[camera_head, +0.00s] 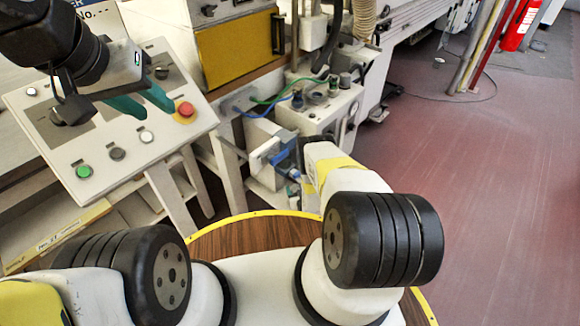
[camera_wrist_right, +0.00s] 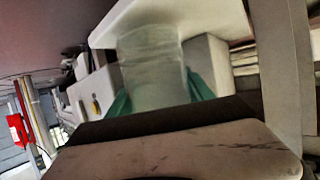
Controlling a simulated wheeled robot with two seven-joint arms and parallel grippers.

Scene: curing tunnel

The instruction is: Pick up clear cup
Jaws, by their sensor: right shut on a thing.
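The clear cup (camera_wrist_right: 152,65) shows in the right wrist view as a see-through, pale greenish shape. It is between the two teal fingers of my right gripper (camera_wrist_right: 160,95), which is shut on it. The dark and light gripper body in front hides the cup's near part. In the head view my right arm reaches toward the machine, and I cannot make out the cup there. My left gripper (camera_head: 156,112) is open and empty, with its teal fingers apart above the sloped control panel.
The control panel (camera_head: 146,152) has a red button (camera_head: 186,109) close to the left fingers and a green button (camera_head: 84,171). A white machine unit (camera_head: 322,108) with hoses stands beyond my right arm. Red floor (camera_head: 480,190) is clear at the right. A fire extinguisher (camera_head: 517,25) stands far back.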

